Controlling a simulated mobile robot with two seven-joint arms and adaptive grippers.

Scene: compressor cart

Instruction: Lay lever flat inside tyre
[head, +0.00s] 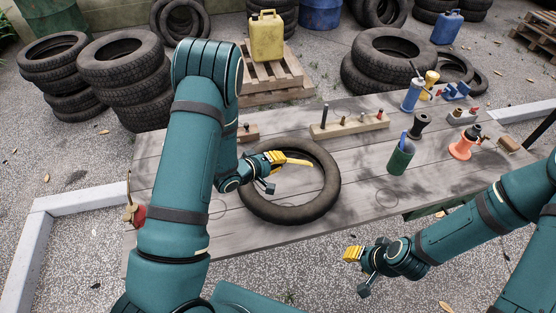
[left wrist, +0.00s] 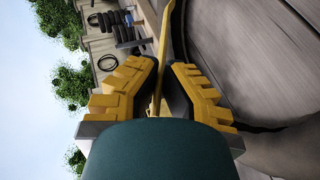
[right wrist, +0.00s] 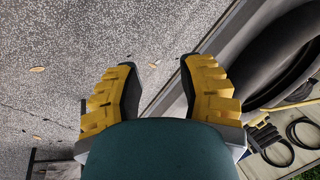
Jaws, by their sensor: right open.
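The tyre (head: 329,197) lies flat on the wooden table, its opening facing up. My left gripper (head: 280,158) is above the far left part of the tyre opening. It is shut on the yellow lever (head: 299,162), which sticks out to the right over the opening. In the left wrist view the lever (left wrist: 163,45) runs between the fingers, and part of it is hidden by them. In the right wrist view the lever (right wrist: 292,105) shows beside the tyre's dark wall (right wrist: 275,60). My right gripper (head: 358,268) is open and empty, off the table's front edge.
A wooden block with pegs (head: 349,126) stands behind the tyre. A green cup (head: 400,158), a dark funnel-like piece (head: 419,126) and an orange tool (head: 465,144) stand to the right. Bare table (head: 350,183) lies right of the tyre.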

